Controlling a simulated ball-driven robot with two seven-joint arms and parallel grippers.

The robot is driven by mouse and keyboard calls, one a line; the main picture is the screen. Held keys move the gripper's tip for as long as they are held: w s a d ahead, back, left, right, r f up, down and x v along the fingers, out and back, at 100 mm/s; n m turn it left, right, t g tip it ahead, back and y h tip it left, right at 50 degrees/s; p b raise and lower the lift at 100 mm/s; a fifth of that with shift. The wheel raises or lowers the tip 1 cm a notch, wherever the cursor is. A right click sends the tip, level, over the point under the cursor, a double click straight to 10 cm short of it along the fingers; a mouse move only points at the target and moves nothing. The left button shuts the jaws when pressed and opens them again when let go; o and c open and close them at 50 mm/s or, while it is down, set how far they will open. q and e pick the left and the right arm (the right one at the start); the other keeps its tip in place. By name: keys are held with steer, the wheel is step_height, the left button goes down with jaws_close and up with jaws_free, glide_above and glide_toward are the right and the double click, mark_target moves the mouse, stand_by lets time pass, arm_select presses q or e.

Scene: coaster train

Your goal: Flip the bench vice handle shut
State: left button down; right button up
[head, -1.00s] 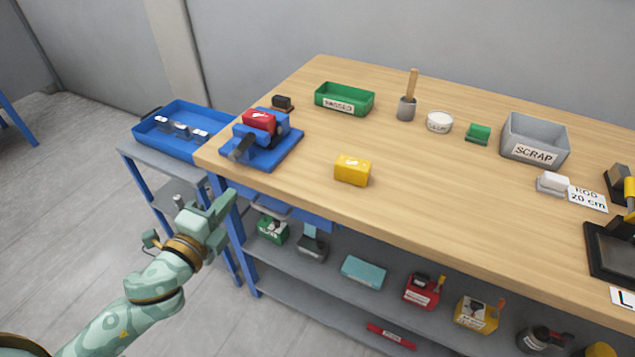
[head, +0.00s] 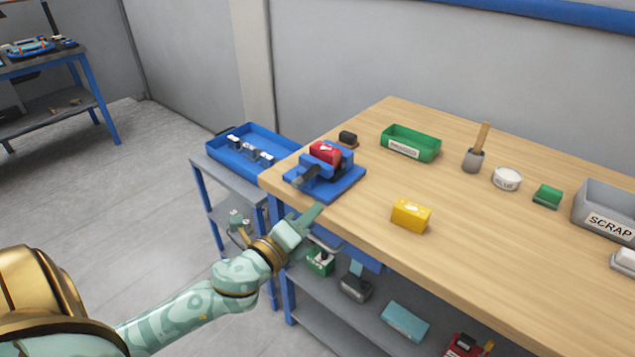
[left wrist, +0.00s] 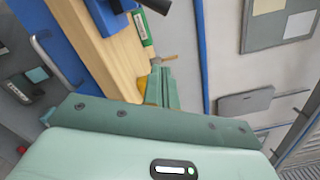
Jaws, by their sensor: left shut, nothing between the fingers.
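The blue bench vice (head: 345,186) is on the bench's near left corner, with a red block (head: 325,152) in it. Its dark handle (head: 306,177) sticks out at the front left, toward me. My left gripper (head: 314,213) is shut and empty, just in front of the bench edge, below and apart from the vice. In the left wrist view the shut fingers (left wrist: 160,86) show at the middle, and part of the blue vice (left wrist: 118,20) and a dark bar, likely the handle, show at the top edge. My right gripper is not in view.
A blue tray (head: 225,152) with several small parts stands on a side cart left of the bench. A yellow block (head: 411,215), a green bin (head: 410,143) and a grey scrap bin (head: 603,211) are on the bench. A shelf runs below the bench top.

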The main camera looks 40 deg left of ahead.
mark_target(308, 175)
arm_select(q)
steer(key=w+a+r, duration=0.2)
steer(key=w+a, duration=0.1)
steer(key=w, duration=0.3)
steer(key=shift+w, duration=0.4)
steer(key=shift+a, duration=0.15)
